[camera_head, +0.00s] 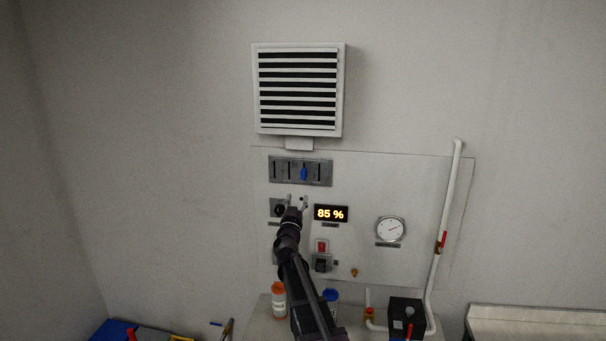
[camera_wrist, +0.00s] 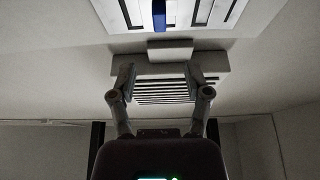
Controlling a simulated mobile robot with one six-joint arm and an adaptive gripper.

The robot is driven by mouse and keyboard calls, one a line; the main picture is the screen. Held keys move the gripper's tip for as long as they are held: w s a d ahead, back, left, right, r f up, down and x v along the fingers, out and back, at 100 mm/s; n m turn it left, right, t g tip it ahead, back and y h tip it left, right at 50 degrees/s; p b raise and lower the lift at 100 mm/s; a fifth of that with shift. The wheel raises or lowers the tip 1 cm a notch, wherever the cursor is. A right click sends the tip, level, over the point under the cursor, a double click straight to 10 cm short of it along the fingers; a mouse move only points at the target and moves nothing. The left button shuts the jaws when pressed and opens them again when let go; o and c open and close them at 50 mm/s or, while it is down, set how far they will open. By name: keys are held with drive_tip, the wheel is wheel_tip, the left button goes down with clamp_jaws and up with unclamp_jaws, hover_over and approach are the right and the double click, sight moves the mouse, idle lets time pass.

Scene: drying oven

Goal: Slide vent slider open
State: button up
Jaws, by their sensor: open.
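The vent slider is a blue knob (camera_head: 303,174) on a grey slotted plate (camera_head: 281,171), below the louvred vent (camera_head: 297,47) in the head view. The knob stands right of the plate's middle. In the wrist view the blue knob (camera_wrist: 159,15) is at the top edge, on the slotted plate (camera_wrist: 185,14), partly cut off by the frame. My gripper (camera_head: 298,201) is open and empty, a little below the knob in the head view, apart from it. In the wrist view the fingers of my gripper (camera_wrist: 160,78) are spread, with the vent grille behind them.
Below the plate are a dark rotary knob (camera_head: 279,210), a lit display reading 85 % (camera_head: 331,213), a round gauge (camera_head: 391,230) and a red switch (camera_head: 322,246). A white pipe (camera_head: 452,190) runs down the right side. An orange-capped bottle (camera_head: 279,300) stands below, beside my arm.

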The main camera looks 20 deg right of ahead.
sight(303, 175)
drive_tip(key=p+x, duration=0.4)
drive_tip(key=x, duration=0.8)
drive_tip(key=shift+w+d+r+p, duration=0.1)
drive_tip(key=shift+w+d+p, duration=0.2)
drive_tip(key=shift+p, duration=0.05)
clamp_jaws()
